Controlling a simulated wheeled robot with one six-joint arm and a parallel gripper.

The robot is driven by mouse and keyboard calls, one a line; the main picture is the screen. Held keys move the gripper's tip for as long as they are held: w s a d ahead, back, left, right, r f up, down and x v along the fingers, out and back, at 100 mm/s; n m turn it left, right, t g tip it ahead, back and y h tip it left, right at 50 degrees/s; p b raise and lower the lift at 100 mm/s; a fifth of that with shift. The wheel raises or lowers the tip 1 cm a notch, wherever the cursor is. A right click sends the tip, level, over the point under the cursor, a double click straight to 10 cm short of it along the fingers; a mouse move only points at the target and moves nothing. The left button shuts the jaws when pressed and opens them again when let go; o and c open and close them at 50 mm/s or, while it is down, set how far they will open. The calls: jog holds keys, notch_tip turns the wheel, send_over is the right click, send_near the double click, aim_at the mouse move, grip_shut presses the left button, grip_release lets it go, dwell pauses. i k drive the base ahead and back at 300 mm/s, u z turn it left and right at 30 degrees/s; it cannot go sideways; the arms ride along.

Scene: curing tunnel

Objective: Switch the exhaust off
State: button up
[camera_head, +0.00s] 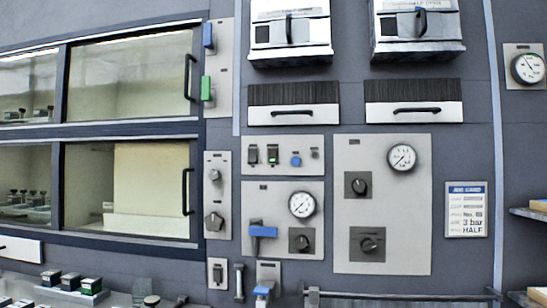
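No label naming the exhaust is legible, so I cannot tell which control is its switch. A small switch panel (284,142) in the middle holds a dark rocker switch (253,155), a rocker switch with a green top (272,155), a blue round button (296,160) and a small toggle (315,153). Another dark switch (218,273) sits on a small plate at lower left. Blue (208,35) and green (206,88) handles are on the tall plate beside the upper window. My gripper is not in view.
Below the switch panel are a gauge (302,204), a blue lever (263,231) and a dark knob (302,240). A larger panel (382,145) with a gauge and two knobs is to the right. Windows with dark handles fill the left. A rail (400,297) runs along the bottom.

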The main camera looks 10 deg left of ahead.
aim_at(272, 152)
jog(key=u, duration=2.2)
jog(key=i, duration=2.15)
jog(key=z, duration=2.1)
